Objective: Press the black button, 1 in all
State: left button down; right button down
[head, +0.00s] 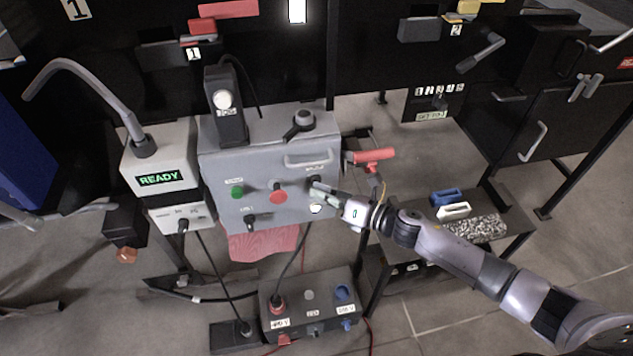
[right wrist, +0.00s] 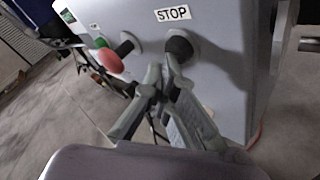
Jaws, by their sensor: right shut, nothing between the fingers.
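The black button (head: 315,180) is at the right of the grey control box's front face (head: 225,162). It also shows in the right wrist view (right wrist: 181,46), sticking out below a STOP label (right wrist: 172,14). My right gripper (head: 316,189) is shut and empty, with its fingertips at the lower edge of the button in the picture. In the right wrist view the fingertips overlap the button's lower part; I cannot tell whether they touch it. My left gripper is not in view.
A red button (head: 278,194) and a green button (head: 237,191) are left of the black one. A box reading READY (head: 159,178) stands at left. A red-handled tool (head: 373,155) is just right of the control box. A cabled box (head: 309,297) lies below.

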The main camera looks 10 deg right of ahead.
jog(key=shift+s+r, duration=0.1)
jog(key=shift+s, duration=0.7)
jog(key=shift+s+p, duration=0.4)
jog(key=shift+s, duration=2.15)
